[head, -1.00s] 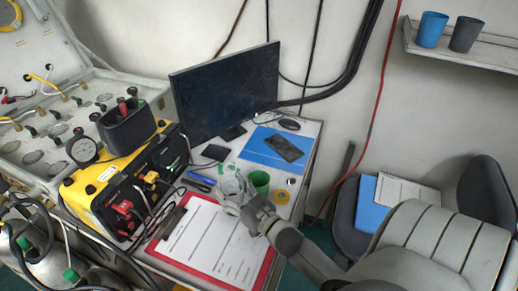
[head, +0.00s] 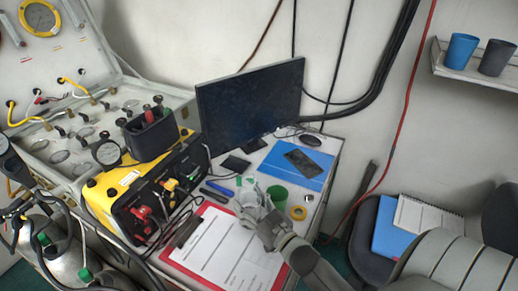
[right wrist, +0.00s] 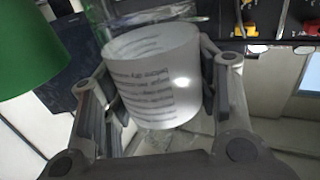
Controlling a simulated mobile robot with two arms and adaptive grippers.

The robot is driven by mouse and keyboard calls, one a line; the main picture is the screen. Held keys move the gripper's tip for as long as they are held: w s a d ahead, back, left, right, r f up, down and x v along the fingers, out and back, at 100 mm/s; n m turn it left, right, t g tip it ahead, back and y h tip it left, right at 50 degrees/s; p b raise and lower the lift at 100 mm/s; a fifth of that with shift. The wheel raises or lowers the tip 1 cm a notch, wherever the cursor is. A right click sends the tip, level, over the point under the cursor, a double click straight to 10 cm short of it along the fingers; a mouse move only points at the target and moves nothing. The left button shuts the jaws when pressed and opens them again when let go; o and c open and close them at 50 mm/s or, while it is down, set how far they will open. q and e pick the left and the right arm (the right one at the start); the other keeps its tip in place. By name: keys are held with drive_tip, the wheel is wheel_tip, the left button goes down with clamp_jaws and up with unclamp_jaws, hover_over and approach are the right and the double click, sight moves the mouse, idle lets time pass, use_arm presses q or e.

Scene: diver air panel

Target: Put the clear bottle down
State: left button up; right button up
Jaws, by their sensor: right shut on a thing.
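The clear bottle (right wrist: 150,75) has a white printed label and sits between the two fingers in the right wrist view. My right gripper (right wrist: 158,92) is shut on it. In the head view my right gripper (head: 252,203) is over the desk, between the clipboard and the green cup. The bottle is small and mostly hidden by the gripper there. I cannot tell whether its base touches the desk. My left gripper is not in view.
The green cup (head: 277,196) is close on the right; it also shows in the right wrist view (right wrist: 30,40). A tape roll (head: 298,212), red clipboard (head: 225,252), blue folder (head: 317,181) with a phone, monitor (head: 250,103) and yellow case (head: 110,203) surround it.

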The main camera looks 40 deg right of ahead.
drive_tip(key=shift+s+a, duration=0.25)
drive_tip(key=shift+a, duration=0.1)
drive_tip(key=s+a+r+b, duration=0.3)
drive_tip(key=s+a+r, duration=0.5)
drive_tip(key=s+a, duration=0.2)
drive_tip(key=shift+s+h, duration=0.3)
drive_tip(key=shift+s, duration=0.75)
drive_tip(key=shift+a+r, duration=0.1)
drive_tip(key=w+a+r+n+g+y, duration=0.2)
drive_tip(key=w+a+n+g+y, duration=0.2)
drive_tip(key=a+y, duration=0.4)
drive_tip(key=w+a+r+n+g+y, duration=0.3)
drive_tip(key=w+a+n+g+y, duration=0.1)
drive_tip(key=a+n+y, duration=0.4)
drive_tip(key=shift+a+g, duration=0.4)
drive_tip(key=shift+g, duration=0.5)
drive_tip(key=shift+n+g, duration=0.3)
